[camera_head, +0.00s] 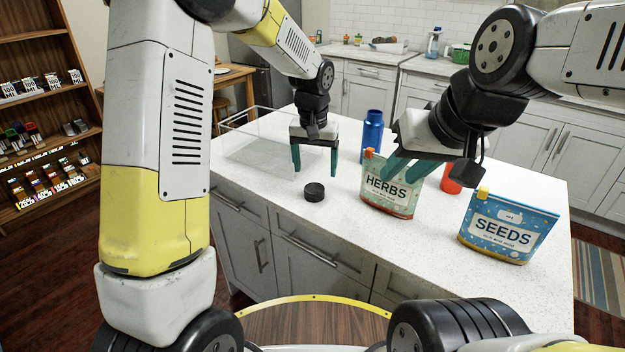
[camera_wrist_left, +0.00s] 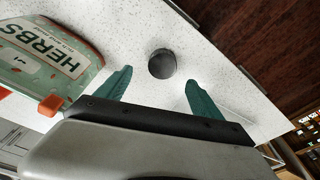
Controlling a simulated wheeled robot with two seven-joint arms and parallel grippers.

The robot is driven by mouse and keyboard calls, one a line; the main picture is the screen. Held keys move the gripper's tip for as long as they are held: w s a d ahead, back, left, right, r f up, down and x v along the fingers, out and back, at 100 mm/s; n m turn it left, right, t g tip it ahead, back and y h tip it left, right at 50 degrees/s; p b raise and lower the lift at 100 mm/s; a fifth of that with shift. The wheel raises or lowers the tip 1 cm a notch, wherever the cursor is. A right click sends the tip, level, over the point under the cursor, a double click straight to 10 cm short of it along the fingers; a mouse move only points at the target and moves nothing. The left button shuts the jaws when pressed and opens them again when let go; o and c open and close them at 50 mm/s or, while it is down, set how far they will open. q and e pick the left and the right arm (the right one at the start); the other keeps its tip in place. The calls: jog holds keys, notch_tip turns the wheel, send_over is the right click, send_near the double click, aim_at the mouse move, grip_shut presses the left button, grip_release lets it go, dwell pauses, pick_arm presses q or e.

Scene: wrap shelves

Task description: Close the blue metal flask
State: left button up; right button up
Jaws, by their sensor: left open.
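The blue metal flask (camera_head: 372,135) stands upright on the white counter, behind the herbs tin. A small round black lid (camera_head: 314,191) lies flat near the counter's front edge, apart from the flask. My left gripper (camera_head: 315,173) is open and empty, pointing down above and just behind the lid. In the left wrist view the lid (camera_wrist_left: 162,63) shows beyond the gap between the fingertips (camera_wrist_left: 158,84). My right gripper (camera_head: 401,176) appears open, its teal fingers in front of the herbs tin in the picture; I cannot tell whether they touch it.
The herbs tin (camera_head: 388,198) stands right of the lid and also shows in the left wrist view (camera_wrist_left: 50,55). The seeds tin (camera_head: 508,229) is further right. A red item (camera_head: 451,181) is partly hidden behind my right gripper. A clear tray (camera_head: 262,150) sits at the counter's left.

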aim_at(314, 188)
pick_arm(q)
jog(key=shift+w+f, duration=0.2)
jog(key=shift+f, duration=1.05)
jog(key=shift+f, duration=0.15)
jog(key=f, duration=0.5)
jog(key=shift+w+a, duration=0.1)
jog(key=shift+w, duration=0.3)
jog(key=c, duration=1.4)
